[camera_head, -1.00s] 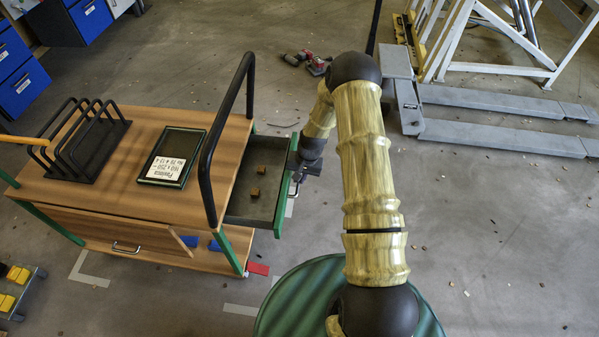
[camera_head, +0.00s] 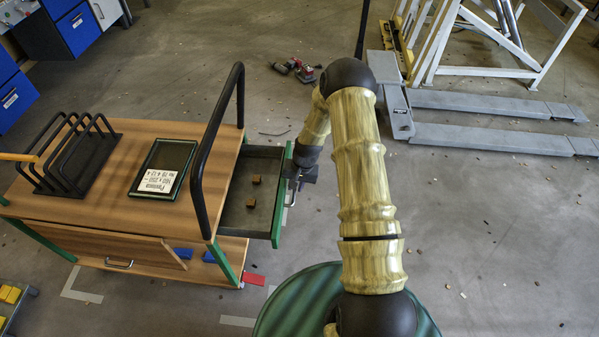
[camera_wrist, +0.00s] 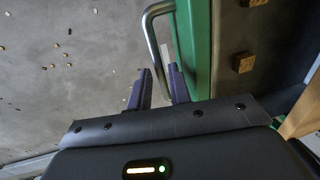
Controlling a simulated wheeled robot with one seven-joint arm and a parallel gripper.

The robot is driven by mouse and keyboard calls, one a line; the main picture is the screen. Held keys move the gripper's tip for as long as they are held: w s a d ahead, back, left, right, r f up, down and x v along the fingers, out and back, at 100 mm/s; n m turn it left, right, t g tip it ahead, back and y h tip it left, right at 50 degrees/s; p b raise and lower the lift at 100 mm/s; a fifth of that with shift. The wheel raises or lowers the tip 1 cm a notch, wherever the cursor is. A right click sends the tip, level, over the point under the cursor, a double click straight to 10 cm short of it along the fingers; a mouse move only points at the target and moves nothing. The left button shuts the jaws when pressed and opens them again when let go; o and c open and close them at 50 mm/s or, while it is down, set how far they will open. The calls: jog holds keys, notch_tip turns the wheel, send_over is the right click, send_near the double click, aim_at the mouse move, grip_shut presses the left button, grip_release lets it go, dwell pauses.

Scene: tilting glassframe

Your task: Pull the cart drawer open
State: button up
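The cart (camera_head: 110,200) has a wooden top and green legs. Its grey drawer (camera_head: 236,219) with a green front stands well out from the cart's right side. In the wrist view the green drawer front (camera_wrist: 195,40) carries a curved metal handle (camera_wrist: 153,38). My gripper (camera_head: 297,180) is at this handle in the head view.
Small brown blocks (camera_head: 250,204) lie in the drawer. A black rack (camera_head: 70,160) and a framed sign (camera_head: 163,169) are on the cart top, beside a black push bar (camera_head: 216,140). A grey pallet truck (camera_head: 480,105) stands at the upper right.

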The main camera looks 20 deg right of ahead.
notch_tip(320, 180, up, 17)
jog(key=s+d, duration=0.1)
jog(key=d, duration=0.1)
jog(key=shift+d+f+p, duration=0.15)
jog(key=shift+d+p, duration=0.2)
jog(key=shift+d, duration=0.05)
jog(key=shift+s, duration=0.1)
jog(key=s+a+r+n+t+h, duration=0.1)
jog(key=s+a+r+n, duration=0.15)
jog(key=s+r, duration=0.6)
jog(key=s+a+r+n+t+h, duration=0.1)
jog(key=s+a+r+n, duration=0.15)
jog(key=s+r, duration=0.65)
jog(key=p+v, duration=0.9)
jog(key=p, duration=0.3)
jog(key=shift+r+p, duration=0.25)
jog(key=shift+p, duration=0.1)
jog(key=shift+s, duration=0.1)
